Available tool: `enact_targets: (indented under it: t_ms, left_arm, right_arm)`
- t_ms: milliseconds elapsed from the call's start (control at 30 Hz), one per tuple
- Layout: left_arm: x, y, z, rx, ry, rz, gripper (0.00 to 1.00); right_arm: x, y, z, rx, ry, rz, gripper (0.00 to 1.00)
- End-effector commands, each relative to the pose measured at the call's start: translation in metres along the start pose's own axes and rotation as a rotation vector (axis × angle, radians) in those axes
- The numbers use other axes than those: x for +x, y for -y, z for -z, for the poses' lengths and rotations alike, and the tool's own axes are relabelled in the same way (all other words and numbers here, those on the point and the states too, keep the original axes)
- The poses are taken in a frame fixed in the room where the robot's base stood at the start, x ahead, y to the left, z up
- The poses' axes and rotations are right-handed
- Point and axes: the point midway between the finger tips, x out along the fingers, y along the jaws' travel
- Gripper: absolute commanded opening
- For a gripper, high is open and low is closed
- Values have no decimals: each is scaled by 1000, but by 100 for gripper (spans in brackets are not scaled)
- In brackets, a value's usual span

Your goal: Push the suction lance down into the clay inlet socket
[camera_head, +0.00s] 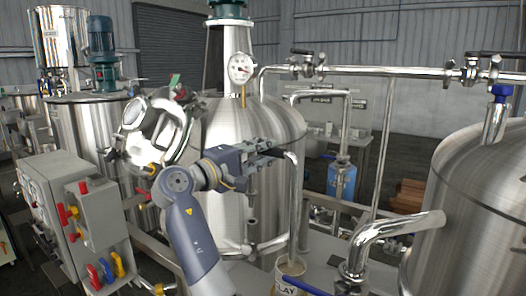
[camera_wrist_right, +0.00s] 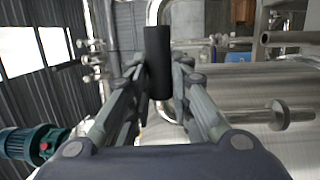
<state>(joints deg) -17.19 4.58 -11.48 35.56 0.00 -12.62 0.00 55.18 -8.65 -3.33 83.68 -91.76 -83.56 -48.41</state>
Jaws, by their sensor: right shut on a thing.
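My right gripper (camera_head: 279,149) is shut on a black cylindrical grip (camera_wrist_right: 157,62), which stands between its fingers in the right wrist view. In the head view the fingers hide most of that grip. A bright steel tube, seemingly the suction lance (camera_head: 294,205), bends at the gripper and runs down, nearly upright. Its lower end meets a pale round fitting marked "CLAY" (camera_head: 290,268) at the bottom edge, seemingly the clay inlet socket. I cannot tell how deep the tube sits in it. My left gripper is not in view.
A large steel tank (camera_head: 228,125) with a dial gauge (camera_head: 241,68) stands close behind the gripper. Another tank (camera_head: 480,215) and a bent pipe (camera_head: 395,232) are at the right. A grey control box (camera_head: 60,205) with coloured switches stands at the left.

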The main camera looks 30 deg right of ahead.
Motion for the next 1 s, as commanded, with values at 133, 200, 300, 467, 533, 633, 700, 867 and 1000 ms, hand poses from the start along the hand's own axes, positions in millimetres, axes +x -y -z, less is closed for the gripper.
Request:
enact_targets:
  t_ms: [133,200,300,467,533,633,700,867,1000]
  left_arm:
    - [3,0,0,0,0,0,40]
    - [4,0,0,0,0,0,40]
    - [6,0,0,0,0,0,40]
    - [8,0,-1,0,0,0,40]
    - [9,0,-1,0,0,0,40]
    - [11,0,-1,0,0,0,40]
    - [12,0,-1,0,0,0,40]
    - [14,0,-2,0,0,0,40]
    - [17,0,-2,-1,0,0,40]
  right_arm:
    - [0,3,0,1,0,-3,0]
    - [0,5,0,1,0,-3,0]
    - [-1,8,0,1,0,-3,0]
    - [-1,11,0,1,0,-3,0]
    - [-1,13,0,1,0,-3,0]
    - [-1,16,0,1,0,-3,0]
    - [-1,17,0,1,0,-3,0]
    - [-2,21,0,1,0,-3,0]
    - [-2,25,-1,1,0,-3,0]
